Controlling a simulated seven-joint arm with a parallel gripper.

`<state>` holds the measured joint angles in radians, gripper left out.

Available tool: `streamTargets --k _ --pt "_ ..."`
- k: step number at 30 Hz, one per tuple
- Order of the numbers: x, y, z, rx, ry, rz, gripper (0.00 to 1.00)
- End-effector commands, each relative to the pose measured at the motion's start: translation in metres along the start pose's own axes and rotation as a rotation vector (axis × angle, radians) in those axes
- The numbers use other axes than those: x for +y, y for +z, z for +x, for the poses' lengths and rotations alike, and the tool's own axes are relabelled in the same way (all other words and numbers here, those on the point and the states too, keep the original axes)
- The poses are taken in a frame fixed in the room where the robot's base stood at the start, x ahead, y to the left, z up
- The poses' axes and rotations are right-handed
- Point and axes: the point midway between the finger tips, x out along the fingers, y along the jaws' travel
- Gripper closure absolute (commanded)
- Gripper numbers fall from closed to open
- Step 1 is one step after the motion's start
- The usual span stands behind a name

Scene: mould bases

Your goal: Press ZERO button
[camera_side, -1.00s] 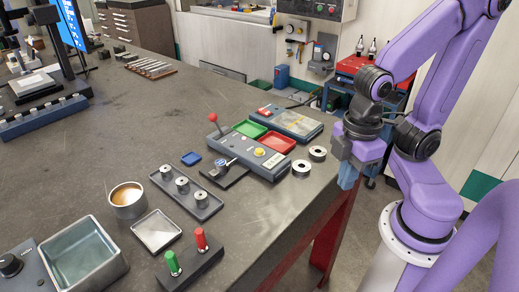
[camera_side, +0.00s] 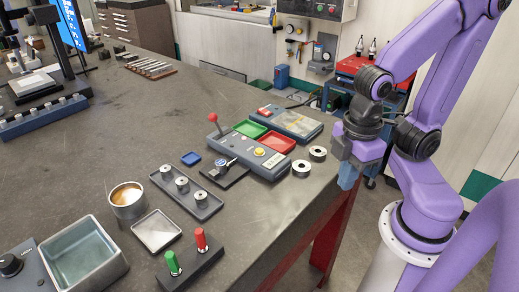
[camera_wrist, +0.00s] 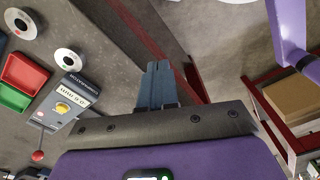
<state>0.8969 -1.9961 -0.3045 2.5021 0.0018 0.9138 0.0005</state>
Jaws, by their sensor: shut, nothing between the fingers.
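No label reading ZERO can be made out. A grey gauge box (camera_side: 247,153) lies near the table's right edge, with a red-knobbed lever, a round yellow button (camera_side: 259,152) and a white display. In the wrist view the gauge box (camera_wrist: 75,100) shows at the left, its yellow button (camera_wrist: 62,108) beside the display. My gripper (camera_side: 347,184) is shut and empty, just off the table's right edge, right of the gauge box and apart from it. In the wrist view its blue fingertips (camera_wrist: 152,66) are together, over the table edge and floor.
Two metal rings (camera_side: 301,168) (camera_side: 318,153) lie between the gauge box and the table edge. Green (camera_side: 250,128) and red (camera_side: 277,142) trays and a grey-blue case (camera_side: 300,122) sit behind it. A red and green post block (camera_side: 190,263) stands nearer the camera.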

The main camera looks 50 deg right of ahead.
Motion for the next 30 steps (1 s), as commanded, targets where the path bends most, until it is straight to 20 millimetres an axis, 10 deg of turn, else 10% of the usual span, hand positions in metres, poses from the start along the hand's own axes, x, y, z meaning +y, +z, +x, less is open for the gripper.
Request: streamTargets --k 30 --pt "0.062 -0.067 -0.004 0.005 -0.198 0.714 1.00"
